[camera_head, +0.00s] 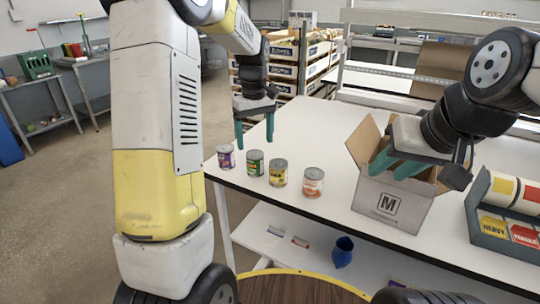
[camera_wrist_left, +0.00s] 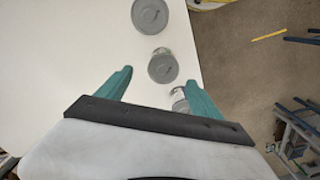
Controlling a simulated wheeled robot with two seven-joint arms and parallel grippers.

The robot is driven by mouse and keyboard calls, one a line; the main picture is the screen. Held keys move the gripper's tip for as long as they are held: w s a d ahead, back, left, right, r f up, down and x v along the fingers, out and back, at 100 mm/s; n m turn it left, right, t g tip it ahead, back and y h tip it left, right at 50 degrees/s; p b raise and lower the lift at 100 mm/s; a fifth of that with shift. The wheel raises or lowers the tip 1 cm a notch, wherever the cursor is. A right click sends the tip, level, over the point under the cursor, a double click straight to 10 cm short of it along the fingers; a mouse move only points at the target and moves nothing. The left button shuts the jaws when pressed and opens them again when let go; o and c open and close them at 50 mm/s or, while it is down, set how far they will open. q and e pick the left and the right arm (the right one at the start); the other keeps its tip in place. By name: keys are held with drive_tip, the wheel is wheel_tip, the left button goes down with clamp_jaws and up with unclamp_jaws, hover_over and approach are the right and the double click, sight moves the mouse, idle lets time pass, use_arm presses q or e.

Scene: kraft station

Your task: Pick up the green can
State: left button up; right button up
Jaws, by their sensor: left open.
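The green can (camera_head: 255,163) stands upright on the white table (camera_head: 330,140), second from the left in a row of cans. My left gripper (camera_head: 255,133) is open and empty, its fingers pointing down above and behind the row. In the left wrist view the open fingers (camera_wrist_left: 158,86) show with grey can lids beyond and between them; one lid (camera_wrist_left: 163,66) is near the middle. The labels are hidden there, so I cannot tell which lid is the green can's. My right gripper (camera_head: 396,167) has its fingers apart over the cardboard box.
A purple can (camera_head: 226,157) stands left of the green can; a yellow can (camera_head: 278,174) and an orange-labelled can (camera_head: 313,183) stand to its right. The open cardboard box (camera_head: 392,203) and a grey tray of packages (camera_head: 487,225) are further right. The table's edge is close in front of the cans.

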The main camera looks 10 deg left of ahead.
sight(255, 154)
use_arm(q)
drive_tip(key=f, duration=0.7)
drive_tip(key=shift+s+f, duration=0.15)
drive_tip(key=shift+s, duration=0.15)
drive_tip(key=shift+c, duration=0.3)
drive_tip(key=c, duration=1.6)
